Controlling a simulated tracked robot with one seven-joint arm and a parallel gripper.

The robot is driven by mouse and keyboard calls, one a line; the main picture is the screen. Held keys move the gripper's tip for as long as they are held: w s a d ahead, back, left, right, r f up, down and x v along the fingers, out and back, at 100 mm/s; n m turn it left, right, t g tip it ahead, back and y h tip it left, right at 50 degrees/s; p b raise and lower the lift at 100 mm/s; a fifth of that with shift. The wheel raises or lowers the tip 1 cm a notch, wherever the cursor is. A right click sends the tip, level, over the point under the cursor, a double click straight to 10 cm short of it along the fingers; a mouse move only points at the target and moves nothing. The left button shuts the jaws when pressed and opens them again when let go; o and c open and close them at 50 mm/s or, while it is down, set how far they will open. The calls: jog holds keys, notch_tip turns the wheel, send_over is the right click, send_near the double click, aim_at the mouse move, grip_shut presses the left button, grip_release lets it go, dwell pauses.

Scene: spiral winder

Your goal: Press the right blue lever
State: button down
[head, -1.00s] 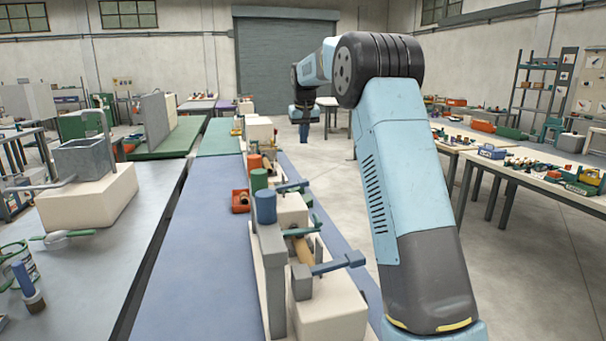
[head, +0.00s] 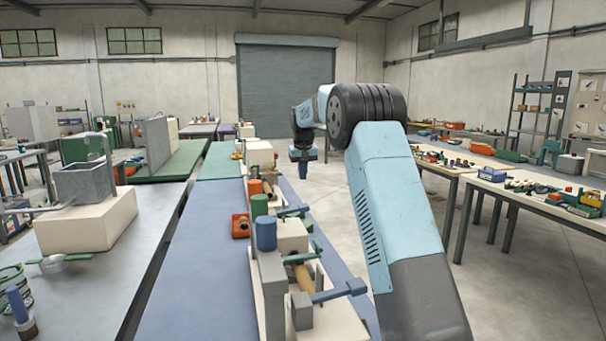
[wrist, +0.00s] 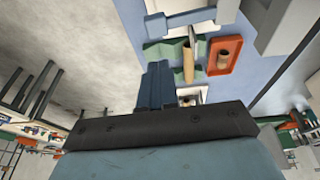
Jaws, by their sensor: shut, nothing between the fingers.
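A blue lever (head: 338,292) with a blue block at its right end sticks out to the right of the nearest winder on the blue bench. I cannot tell which blue lever the task calls right. My gripper (head: 303,170) hangs pointing down, beyond and above the far lever, and appears to touch nothing. In the wrist view my gripper (wrist: 157,85) has its dark blue fingers together and empty, beside a green part and a wooden roller (wrist: 188,62).
Blue and green cylinders (head: 266,233) stand upright at the winders' left. An orange tray (head: 241,226) lies on the bench (head: 205,270) beside them. Open floor (head: 345,215) lies to the right, with a cluttered table (head: 520,195) beyond it.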

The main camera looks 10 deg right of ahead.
send_over(303, 205)
jog(key=f, duration=0.5)
jog(key=s+f, duration=0.1)
jog(key=f, duration=0.2)
jog(key=shift+a+f, duration=0.1)
jog(key=shift+f, duration=0.15)
jog(key=shift+x, duration=0.95)
jog(key=shift+s, duration=0.2)
